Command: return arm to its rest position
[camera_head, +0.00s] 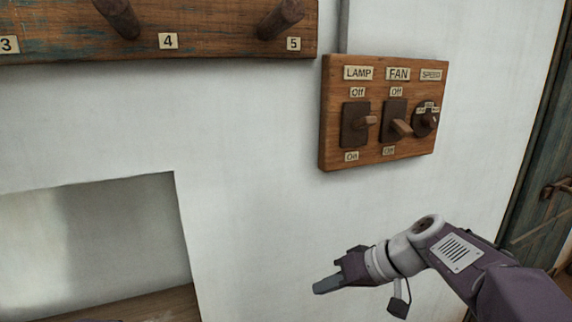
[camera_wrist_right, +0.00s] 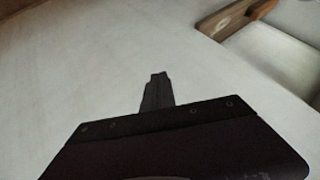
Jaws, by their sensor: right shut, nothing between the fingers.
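My right gripper (camera_head: 327,285) is at the lower middle of the head view, in front of the white wall and below the switch board. Its fingers are shut and hold nothing. It points to the left and is apart from the switch board. In the right wrist view the shut fingers (camera_wrist_right: 156,90) stand out against a pale surface, with nothing between them. My left gripper is in neither view.
A wooden switch board (camera_head: 384,158) with lamp, fan and speed controls is on the white wall (camera_head: 250,130). A wooden peg rail (camera_head: 215,45) is at upper left. A recess (camera_head: 95,245) opens at lower left. A dark door (camera_head: 545,150) is at right.

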